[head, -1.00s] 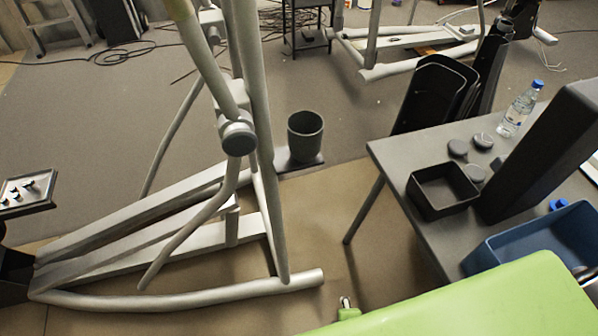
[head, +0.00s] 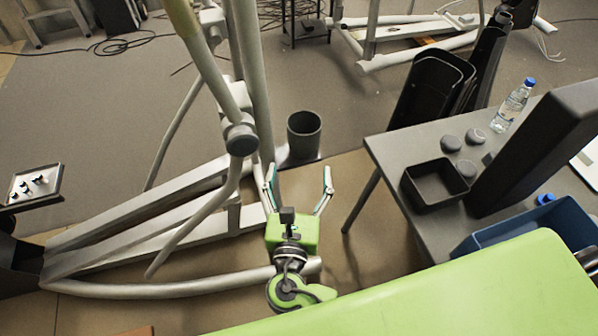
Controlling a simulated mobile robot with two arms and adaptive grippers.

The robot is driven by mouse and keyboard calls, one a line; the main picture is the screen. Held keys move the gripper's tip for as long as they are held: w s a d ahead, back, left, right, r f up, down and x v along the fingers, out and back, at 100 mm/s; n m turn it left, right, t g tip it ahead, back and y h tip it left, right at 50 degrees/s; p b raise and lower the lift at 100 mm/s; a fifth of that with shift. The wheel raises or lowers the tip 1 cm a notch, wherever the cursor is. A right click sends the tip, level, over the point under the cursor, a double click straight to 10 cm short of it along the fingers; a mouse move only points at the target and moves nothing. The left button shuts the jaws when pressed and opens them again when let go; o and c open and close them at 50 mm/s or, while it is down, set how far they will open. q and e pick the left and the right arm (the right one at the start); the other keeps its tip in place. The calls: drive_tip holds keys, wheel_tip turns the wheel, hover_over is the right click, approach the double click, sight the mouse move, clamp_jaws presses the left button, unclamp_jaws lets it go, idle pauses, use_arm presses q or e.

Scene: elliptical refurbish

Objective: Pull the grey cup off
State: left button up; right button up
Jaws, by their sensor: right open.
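The grey cup (head: 304,137) is a dark grey open cylinder standing upright on a small plate of the elliptical frame (head: 190,205), near the picture's middle. My right gripper (head: 299,178) is green with two spread fingers, open and empty. It points up the picture toward the cup, and its fingertips lie just below the cup in the view. I see no contact between fingers and cup. My left gripper does not show.
A grey table (head: 390,150) at the right holds a black square bin (head: 434,184), round dark pucks, a water bottle (head: 513,105) and a blue bin (head: 480,240). A pole of the elliptical (head: 252,90) rises just left of the cup. A small tray (head: 35,186) is at far left.

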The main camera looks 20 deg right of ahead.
sight(302, 142)
drive_tip(key=p+x, duration=0.2)
drive_tip(key=x, duration=1)
drive_tip(key=shift+w, duration=0.15)
drive_tip(key=shift+w+d, duration=0.25)
drive_tip(key=shift+w, duration=0.45)
drive_tip(key=c, duration=1.9)
drive_tip(key=shift+o, duration=0.2)
drive_tip(key=shift+r, duration=0.15)
wheel_tip(302, 142, up, 8)
drive_tip(key=p, duration=0.8)
